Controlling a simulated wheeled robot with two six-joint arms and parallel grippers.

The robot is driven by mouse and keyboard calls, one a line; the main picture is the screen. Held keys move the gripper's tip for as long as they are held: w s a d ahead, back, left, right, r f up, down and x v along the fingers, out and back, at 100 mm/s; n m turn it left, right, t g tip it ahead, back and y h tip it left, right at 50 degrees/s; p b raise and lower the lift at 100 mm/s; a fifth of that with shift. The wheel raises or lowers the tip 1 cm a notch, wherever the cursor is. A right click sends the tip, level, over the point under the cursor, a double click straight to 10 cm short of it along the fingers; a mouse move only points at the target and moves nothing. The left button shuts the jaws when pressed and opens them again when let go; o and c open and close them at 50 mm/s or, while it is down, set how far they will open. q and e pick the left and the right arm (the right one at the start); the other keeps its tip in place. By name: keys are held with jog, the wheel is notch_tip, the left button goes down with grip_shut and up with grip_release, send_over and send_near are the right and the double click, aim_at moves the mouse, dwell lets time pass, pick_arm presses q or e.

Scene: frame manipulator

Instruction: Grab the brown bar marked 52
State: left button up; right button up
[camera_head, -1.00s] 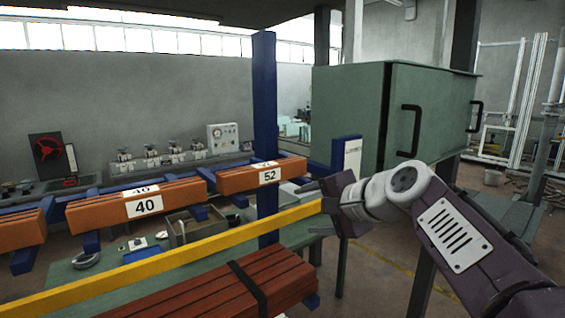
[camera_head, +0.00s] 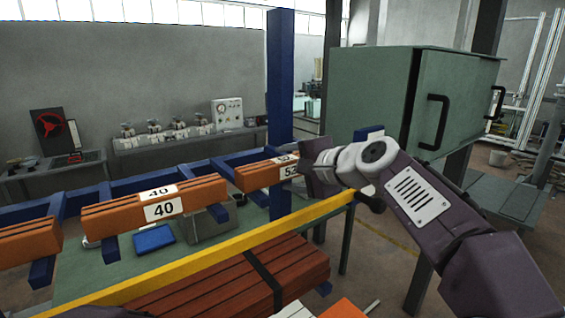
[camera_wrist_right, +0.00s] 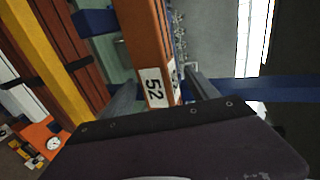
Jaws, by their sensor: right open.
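The brown bar marked 52 (camera_head: 258,174) rests on the blue rack in the head view, right of the bar marked 40 (camera_head: 150,211). My right gripper (camera_head: 308,172) is at its right end and covers part of the 52 label. In the right wrist view the 52 bar (camera_wrist_right: 146,45) runs up between the two open fingers of the right gripper (camera_wrist_right: 160,95), its label near the palm. I cannot tell whether the fingers touch it. My left gripper is not in view.
A yellow rail (camera_head: 225,250) crosses in front of the rack. A blue post (camera_head: 281,75) stands behind the bar. A green cabinet (camera_head: 375,95) is at the right. A strapped stack of red-brown bars (camera_head: 300,268) lies below the rail.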

aim_at(288, 159)
jog(key=shift+x, duration=0.85)
jog(key=shift+d, duration=0.15)
grip_shut()
jog(key=shift+f, duration=0.1)
jog(key=r+p, duration=0.1)
jog(key=r, duration=0.3)
jog(key=shift+d+r, duration=0.2)
jog(key=shift+r, duration=0.05)
jog(key=s+d+r, duration=0.5)
jog(key=d+r, duration=0.1)
jog(key=d, duration=0.4)
jog(key=shift+r+b, duration=0.35)
jog(key=shift+r, duration=0.05)
